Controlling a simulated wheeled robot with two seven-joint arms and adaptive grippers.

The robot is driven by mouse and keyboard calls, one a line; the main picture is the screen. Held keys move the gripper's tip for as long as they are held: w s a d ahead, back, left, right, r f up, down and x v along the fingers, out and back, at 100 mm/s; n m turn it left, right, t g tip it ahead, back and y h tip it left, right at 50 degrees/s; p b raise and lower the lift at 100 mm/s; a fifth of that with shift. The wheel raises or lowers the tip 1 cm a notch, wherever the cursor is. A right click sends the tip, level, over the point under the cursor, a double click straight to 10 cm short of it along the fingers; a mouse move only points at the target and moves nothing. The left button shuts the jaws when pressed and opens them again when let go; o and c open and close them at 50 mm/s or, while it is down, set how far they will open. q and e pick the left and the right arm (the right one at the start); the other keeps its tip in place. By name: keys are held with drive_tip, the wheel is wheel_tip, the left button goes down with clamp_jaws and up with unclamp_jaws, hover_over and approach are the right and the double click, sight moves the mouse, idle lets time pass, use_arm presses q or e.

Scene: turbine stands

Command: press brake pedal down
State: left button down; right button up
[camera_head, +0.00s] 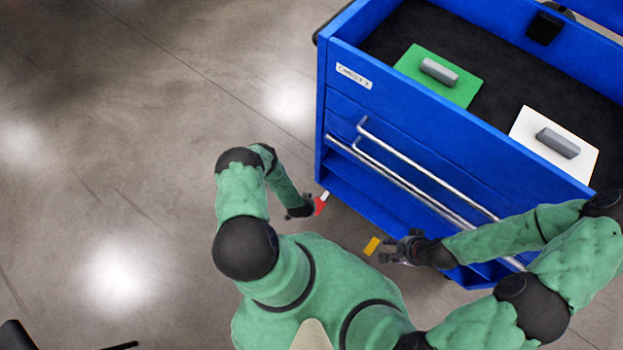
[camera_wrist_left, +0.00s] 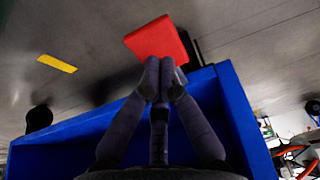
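A red pedal (camera_head: 320,203), which I take to be the brake pedal, sticks out low at the left front corner of the blue cart. My left gripper (camera_head: 309,206) is right beside it. In the left wrist view the red pedal (camera_wrist_left: 157,38) is a flat red block just beyond the fingertips of my left gripper (camera_wrist_left: 159,68). These fingertips are together and overlap its edge in the picture; I cannot tell whether they touch it. A yellow pedal (camera_head: 371,246) sits right of the red one. My right gripper (camera_head: 386,250) is close beside it; its finger gap is unclear.
The blue cart (camera_head: 345,112) has a long metal handle (camera_head: 425,190) along its front, above the pedals. On its dark top lie a green plate (camera_head: 462,92) and a white plate (camera_head: 575,163), each with a grey block. The floor to the left is clear.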

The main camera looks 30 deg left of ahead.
use_arm(q)
drive_tip(key=s+r+p, duration=0.4)
drive_tip(key=s+r, duration=0.3)
drive_tip(key=shift+a+r, duration=0.25)
drive_tip(key=shift+r, duration=0.05)
use_arm(e)
wheel_tip(320, 180, up, 4)
drive_tip(key=shift+s+r, duration=0.15)
drive_tip(key=shift+r, duration=0.1)
use_arm(q)
drive_tip(key=w+d+r+n+g+h, duration=0.1)
drive_tip(key=w+d+r+h, duration=0.15)
drive_tip(key=d+r, duration=0.65)
drive_tip(key=w+d+r+n+g+h, duration=0.1)
drive_tip(key=w+d+r+g, duration=0.15)
drive_tip(key=r, duration=1.25)
drive_tip(key=s+d+r, duration=0.2)
drive_tip(key=r, duration=0.3)
drive_tip(key=s+d+r+n, duration=0.1)
drive_tip(key=s+d+r, duration=0.1)
drive_tip(key=r, duration=0.3)
drive_tip(key=shift+s+d+g, duration=0.35)
drive_tip(key=shift+s+d, duration=0.05)
drive_tip(key=shift+s, duration=0.35)
